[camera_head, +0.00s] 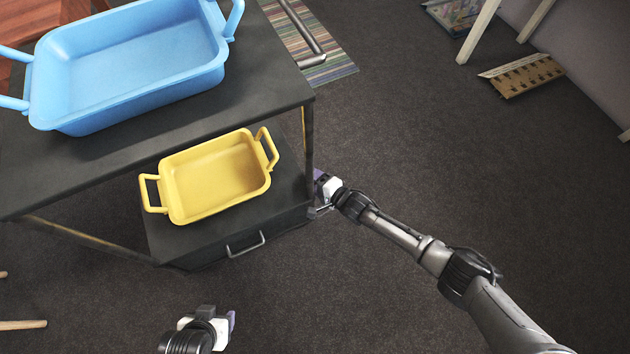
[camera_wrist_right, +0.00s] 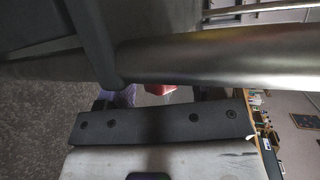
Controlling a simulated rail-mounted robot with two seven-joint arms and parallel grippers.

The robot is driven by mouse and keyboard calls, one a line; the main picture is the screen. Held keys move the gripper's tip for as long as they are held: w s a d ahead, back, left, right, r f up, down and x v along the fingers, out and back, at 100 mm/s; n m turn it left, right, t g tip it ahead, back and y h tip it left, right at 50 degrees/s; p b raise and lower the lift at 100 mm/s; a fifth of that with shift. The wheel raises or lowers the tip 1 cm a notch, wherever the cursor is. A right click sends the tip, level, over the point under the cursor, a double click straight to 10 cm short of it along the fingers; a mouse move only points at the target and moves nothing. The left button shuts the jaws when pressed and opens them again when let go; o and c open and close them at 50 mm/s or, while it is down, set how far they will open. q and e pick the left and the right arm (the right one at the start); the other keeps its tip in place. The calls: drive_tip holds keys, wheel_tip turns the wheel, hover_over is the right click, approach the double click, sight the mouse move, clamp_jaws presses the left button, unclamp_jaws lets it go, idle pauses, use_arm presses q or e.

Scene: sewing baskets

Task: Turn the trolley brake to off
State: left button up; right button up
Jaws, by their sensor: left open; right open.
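The dark trolley (camera_head: 262,80) fills the left of the head view, with a lower drawer unit (camera_head: 205,258) under its top. I cannot pick out its brake in either view. My right gripper (camera_head: 323,186) is beside the trolley's right-hand leg (camera_head: 308,140), open, its fingers partly hidden. In the right wrist view, a thick metal bar (camera_wrist_right: 220,58) crosses close in front of the gripper and hides much of the fingers; contact cannot be told. My left gripper (camera_head: 222,318) is low in the head view, open and apart from the trolley.
A blue basket (camera_head: 140,65) stands on the trolley top and a yellow basket (camera_head: 215,178) on the lower unit. A metal handle (camera_head: 302,30) sticks out above a striped rug (camera_head: 325,68). Carpet to the right is clear, up to a patterned board (camera_head: 522,76).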

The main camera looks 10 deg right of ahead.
drive_tip(key=shift+c, duration=0.4)
drive_tip(key=c, duration=0.8)
drive_tip(key=shift+f+b, duration=0.2)
drive_tip(key=shift+b, duration=0.4)
drive_tip(key=shift+c, duration=0.2)
drive_tip(key=t+y+b, duration=0.1)
drive_tip(key=b, duration=0.1)
drive_tip(key=n+t+y+b, duration=0.1)
drive_tip(key=b, duration=0.2)
drive_tip(key=t+y+b, duration=0.1)
drive_tip(key=b, duration=0.1)
drive_tip(key=shift+f+n+t, duration=0.25)
drive_tip(key=shift+n+t, duration=0.05)
drive_tip(key=shift+n, duration=0.1)
drive_tip(key=shift+r+n+t+y+b, duration=0.15)
drive_tip(key=shift+n+t+y+b, duration=0.35)
drive_tip(key=shift+b, duration=0.4)
drive_tip(key=o, duration=0.9)
